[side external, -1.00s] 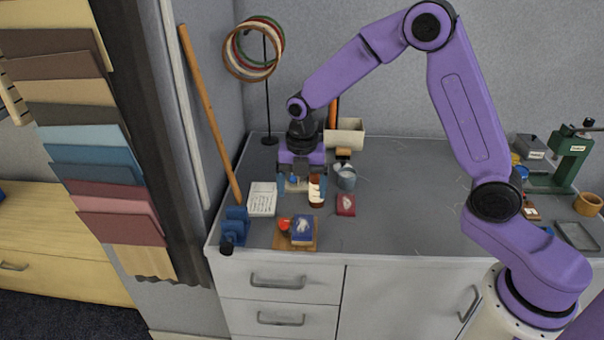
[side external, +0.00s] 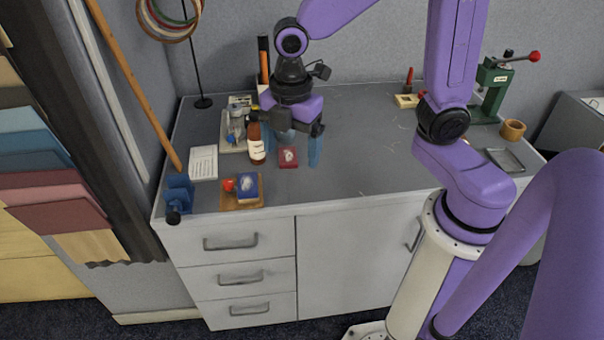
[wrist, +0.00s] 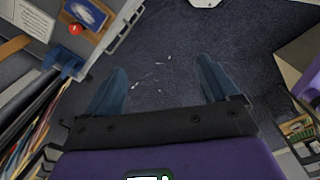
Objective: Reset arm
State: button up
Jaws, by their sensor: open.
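My gripper (side external: 292,155) has its two blue fingers apart with nothing held. It hangs over the left part of the grey table (side external: 370,165), above and around the red booklet's place in the picture. The red booklet (side external: 288,157) lies behind or below the fingers. A brown bottle with a white label (side external: 256,148) stands upright just left of the gripper. In the wrist view my open gripper (wrist: 162,75) has only dark speckled surface between its fingers.
A green press (side external: 490,88) stands right. The table's middle is clear.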

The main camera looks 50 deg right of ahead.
jog(key=s+d+m, duration=0.3)
jog(key=s, duration=0.5)
jog(key=s+d+m, duration=0.3)
jog(key=s+m, duration=0.1)
jog(key=s, duration=0.4)
jog(key=shift+r, duration=0.15)
